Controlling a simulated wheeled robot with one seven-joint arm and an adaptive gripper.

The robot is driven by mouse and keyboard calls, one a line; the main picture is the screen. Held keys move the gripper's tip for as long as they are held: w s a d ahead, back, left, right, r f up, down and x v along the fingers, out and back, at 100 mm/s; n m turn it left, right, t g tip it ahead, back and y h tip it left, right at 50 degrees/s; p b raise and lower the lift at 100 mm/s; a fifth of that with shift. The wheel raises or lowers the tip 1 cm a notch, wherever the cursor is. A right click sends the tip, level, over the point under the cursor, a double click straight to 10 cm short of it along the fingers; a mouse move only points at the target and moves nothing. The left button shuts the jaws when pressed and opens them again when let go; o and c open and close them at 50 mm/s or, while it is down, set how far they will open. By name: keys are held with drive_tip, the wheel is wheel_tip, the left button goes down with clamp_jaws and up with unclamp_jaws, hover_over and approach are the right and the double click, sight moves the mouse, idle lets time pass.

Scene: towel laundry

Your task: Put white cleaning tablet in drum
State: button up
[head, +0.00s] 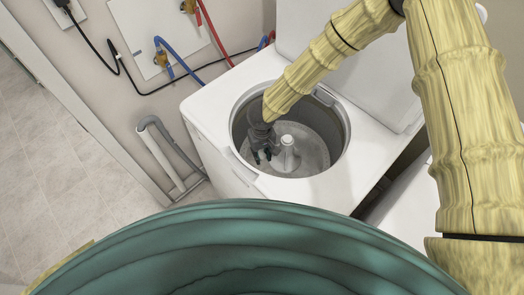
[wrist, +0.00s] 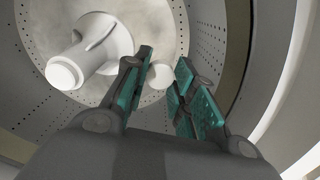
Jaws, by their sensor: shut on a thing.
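The drum (head: 318,158) is the open grey tub of a white top-loading washer. In the wrist view its perforated wall (wrist: 212,50) and pale floor surround a white agitator post (wrist: 100,52). My gripper (head: 264,157) points down inside the drum opening, left of the post in the head view. In the wrist view its teal-padded fingers are shut on the white cleaning tablet (wrist: 160,76), a small round white piece between the fingertips. The tablet is too small or hidden to make out in the head view.
The washer's white top (head: 205,107) rims the opening, and its raised lid (head: 370,75) stands behind. Hoses (head: 215,35) and a grey drain pipe (head: 160,135) run along the wall at left. Another white surface (head: 410,190) lies at the right.

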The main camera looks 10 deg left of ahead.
drive_tip(key=f+b, duration=0.2)
drive_tip(key=f, duration=0.2)
drive_tip(key=f+b, duration=0.3)
drive_tip(key=f, duration=0.2)
drive_tip(key=s+f+b, duration=0.1)
drive_tip(key=f+b, duration=0.2)
drive_tip(key=f, duration=0.1)
drive_tip(key=shift+f, duration=0.4)
drive_tip(key=o, duration=0.8)
drive_tip(key=shift+o, duration=0.2)
drive_tip(key=shift+r, duration=0.1)
wheel_tip(320, 180, up, 12)
drive_tip(key=p, duration=0.9)
drive_tip(key=shift+p, duration=0.4)
